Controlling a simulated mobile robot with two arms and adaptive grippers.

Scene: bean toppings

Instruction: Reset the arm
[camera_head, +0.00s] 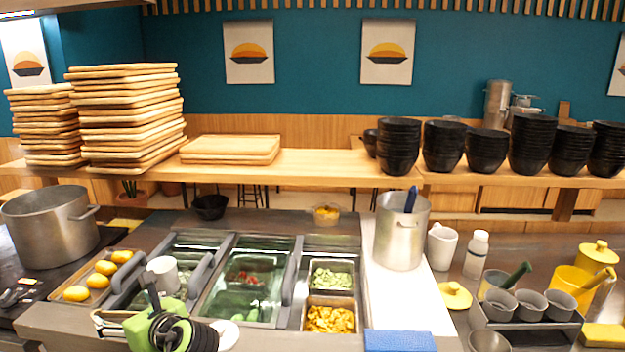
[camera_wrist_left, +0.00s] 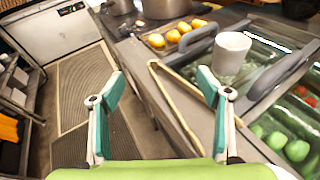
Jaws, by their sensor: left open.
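My left gripper (camera_head: 128,305) is at the front left of the counter in the head view, with its green body and black cable coil showing. In the left wrist view its two teal-padded fingers (camera_wrist_left: 161,90) are spread wide apart with nothing between their pads. It hangs over the counter's front edge. A pair of wooden-coloured tongs (camera_wrist_left: 178,108) lies on the counter edge beyond the fingers. A white cup (camera_wrist_left: 231,54) stands behind the tongs; it also shows in the head view (camera_head: 163,274). My right gripper is not in view.
A tray of lemons (camera_head: 94,282) and a large pot (camera_head: 50,225) stand to the left. Lidded topping bins (camera_head: 248,322) fill the middle. A tall pot (camera_head: 401,232) and small grey cups (camera_head: 532,303) stand to the right. The floor (camera_wrist_left: 75,85) before the counter is clear.

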